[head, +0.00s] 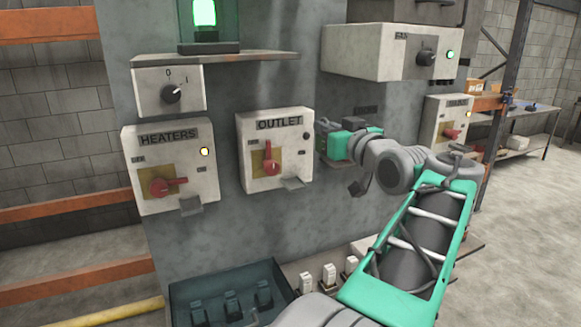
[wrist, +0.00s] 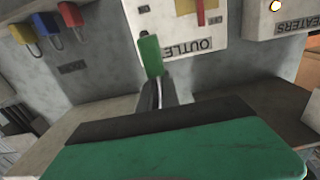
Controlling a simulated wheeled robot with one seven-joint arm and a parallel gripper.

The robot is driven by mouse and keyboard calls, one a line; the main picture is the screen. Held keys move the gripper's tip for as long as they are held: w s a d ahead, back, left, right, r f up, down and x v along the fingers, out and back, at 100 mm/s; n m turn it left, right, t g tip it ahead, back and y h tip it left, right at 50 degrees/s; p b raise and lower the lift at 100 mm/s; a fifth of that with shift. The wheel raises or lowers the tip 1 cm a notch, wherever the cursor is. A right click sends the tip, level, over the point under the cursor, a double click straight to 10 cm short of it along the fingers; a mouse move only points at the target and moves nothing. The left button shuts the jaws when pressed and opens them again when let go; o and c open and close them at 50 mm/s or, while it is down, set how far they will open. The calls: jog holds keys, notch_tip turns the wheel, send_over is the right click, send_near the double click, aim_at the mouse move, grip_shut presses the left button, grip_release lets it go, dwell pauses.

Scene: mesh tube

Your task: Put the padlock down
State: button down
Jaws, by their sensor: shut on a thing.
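My gripper (head: 332,128) is at the grey panel, just right of the OUTLET box (head: 282,177) in the head view. In the wrist view the dark fingers of my gripper (wrist: 160,88) are shut on a small green padlock (wrist: 150,55). It is held near the OUTLET box (wrist: 205,42), which appears upside down there. I cannot tell if the padlock touches anything. I cannot make it out clearly in the head view.
The HEATERS box (head: 140,190) is at left. A dark tray (head: 215,282) and white switches (head: 328,275) lie below. An upper box (head: 375,50) juts out above my gripper.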

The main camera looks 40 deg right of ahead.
aim_at(288, 156)
jog(key=w+f, duration=0.2)
jog(key=w, duration=0.1)
jog(key=w+f+p, duration=0.1)
jog(key=w+f, duration=0.2)
jog(key=w+f+p, duration=0.1)
jog(key=w+f, duration=0.1)
jog(key=w, duration=0.1)
jog(key=shift+w+a+f, duration=0.2)
jog(key=shift+a+f, duration=0.05)
jog(key=shift+f, duration=0.05)
jog(key=f, duration=0.3)
jog(key=shift+w+f+p, duration=0.25)
jog(key=shift+f+p, duration=0.05)
jog(key=shift+p, duration=0.05)
jog(key=shift+f+b, duration=0.2)
jog(key=shift+b, duration=0.15)
jog(key=c, duration=1.6)
grip_release()
jog(key=shift+r, duration=0.2)
